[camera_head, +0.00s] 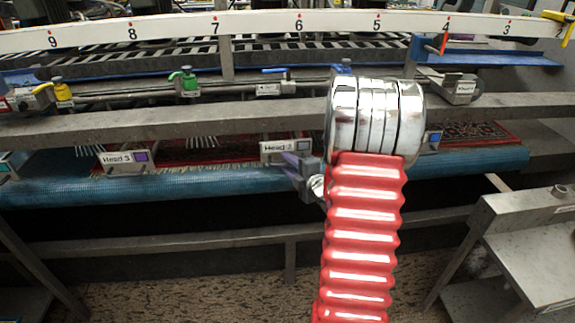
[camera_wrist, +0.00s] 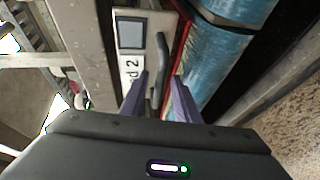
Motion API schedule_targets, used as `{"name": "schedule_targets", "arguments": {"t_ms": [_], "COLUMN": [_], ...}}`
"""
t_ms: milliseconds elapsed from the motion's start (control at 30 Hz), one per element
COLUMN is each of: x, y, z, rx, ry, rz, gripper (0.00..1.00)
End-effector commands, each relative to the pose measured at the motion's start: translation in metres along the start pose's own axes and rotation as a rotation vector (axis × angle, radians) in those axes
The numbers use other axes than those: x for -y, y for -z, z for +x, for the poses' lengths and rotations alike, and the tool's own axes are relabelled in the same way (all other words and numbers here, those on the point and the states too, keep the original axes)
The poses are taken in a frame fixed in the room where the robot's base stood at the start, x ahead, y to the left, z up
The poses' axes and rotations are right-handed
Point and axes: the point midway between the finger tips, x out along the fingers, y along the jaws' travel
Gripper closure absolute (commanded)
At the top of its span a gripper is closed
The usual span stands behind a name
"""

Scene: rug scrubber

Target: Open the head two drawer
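The head two drawer (camera_head: 272,147) is a small pale front labelled "Head 2" on the rail in the head view. In the wrist view its front (camera_wrist: 143,18) shows a grey square, part of the label and a dark bar handle (camera_wrist: 161,52). My gripper (camera_wrist: 160,84) is open, its two purple fingers on either side of the handle's near end. I cannot tell whether they touch it. In the head view my gripper (camera_head: 294,163) is at the drawer's right side, partly hidden by my red arm.
A similar "Head 3" front (camera_head: 124,161) sits to the left. A blue roller (camera_head: 60,184) with a red rug (camera_head: 205,150) runs behind and below the fronts. A grey beam (camera_head: 150,125) crosses above. A grey metal stand (camera_head: 520,215) is at the right.

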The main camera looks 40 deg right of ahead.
Motion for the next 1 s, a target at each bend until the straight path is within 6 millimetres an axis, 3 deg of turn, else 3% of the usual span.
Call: {"name": "schedule_targets", "arguments": {"t_ms": [300,700,1000], "x": [-0.0004,-0.0002,0.0005], "y": [0.0000,0.0004,0.0006], "z": [0.0027,0.0026,0.0025], "rx": [0.000,-0.001,-0.001], "ry": [-0.001,0.000,0.001], "rz": [0.000,0.000,0.000], "gripper": [0.71,0.99,1.00]}}
